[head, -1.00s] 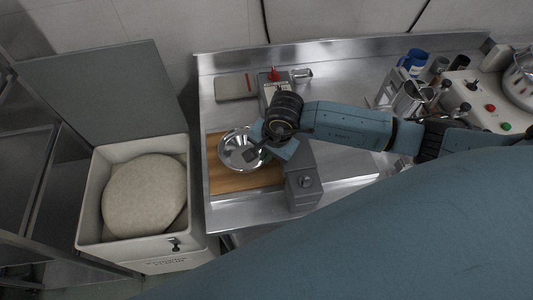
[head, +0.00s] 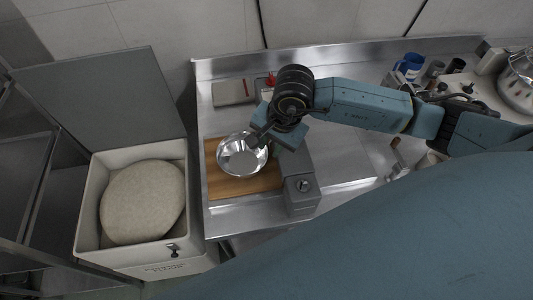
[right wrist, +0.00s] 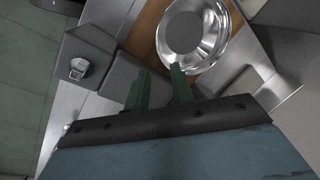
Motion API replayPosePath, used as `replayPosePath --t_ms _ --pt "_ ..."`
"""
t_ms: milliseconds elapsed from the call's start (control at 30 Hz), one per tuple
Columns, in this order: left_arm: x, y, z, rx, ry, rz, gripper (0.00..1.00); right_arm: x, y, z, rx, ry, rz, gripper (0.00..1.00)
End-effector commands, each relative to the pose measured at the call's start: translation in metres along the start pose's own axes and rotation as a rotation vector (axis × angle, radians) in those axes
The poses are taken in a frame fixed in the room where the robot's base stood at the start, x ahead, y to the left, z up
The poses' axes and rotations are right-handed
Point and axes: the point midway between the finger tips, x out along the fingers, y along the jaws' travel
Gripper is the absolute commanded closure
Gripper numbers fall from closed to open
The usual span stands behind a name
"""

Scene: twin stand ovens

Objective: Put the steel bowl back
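The steel bowl (head: 242,156) rests upright and empty on the wooden board (head: 232,187) at the left end of the steel counter. It also shows at the top of the right wrist view (right wrist: 208,55). My right gripper (head: 257,135) is at the bowl's upper right rim in the head view. In the right wrist view its two green fingers (right wrist: 159,72) stand apart with nothing seen between them. One fingertip overlaps the bowl's near rim; I cannot tell whether it touches. My left gripper is not in view.
A grey scale-like device (head: 300,190) stands right of the board. An open white bin (head: 83,225) holding a pale dough-like mound is left of the counter. Bare counter lies at the centre right.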

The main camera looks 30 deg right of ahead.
Motion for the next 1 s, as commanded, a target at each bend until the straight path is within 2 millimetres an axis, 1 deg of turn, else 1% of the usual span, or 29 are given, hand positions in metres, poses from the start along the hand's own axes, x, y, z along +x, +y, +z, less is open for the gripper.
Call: replayPosePath --t_ms 33,100,200,300,1000 --pt "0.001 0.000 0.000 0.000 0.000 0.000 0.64 -0.010 0.000 0.000 -0.002 0.003 -0.003 0.76" --pt "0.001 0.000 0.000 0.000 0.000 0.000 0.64 -0.021 0.000 -0.001 -0.001 0.002 -0.003 0.76" --pt "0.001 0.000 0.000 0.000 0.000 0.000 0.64 -0.032 0.000 0.000 0.000 0.001 -0.001 0.76" --pt "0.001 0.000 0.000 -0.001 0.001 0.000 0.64 -0.038 0.000 0.000 0.000 0.001 -0.001 0.76" --pt "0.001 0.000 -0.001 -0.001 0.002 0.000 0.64 -0.039 0.000 0.000 0.000 0.000 0.000 0.76"
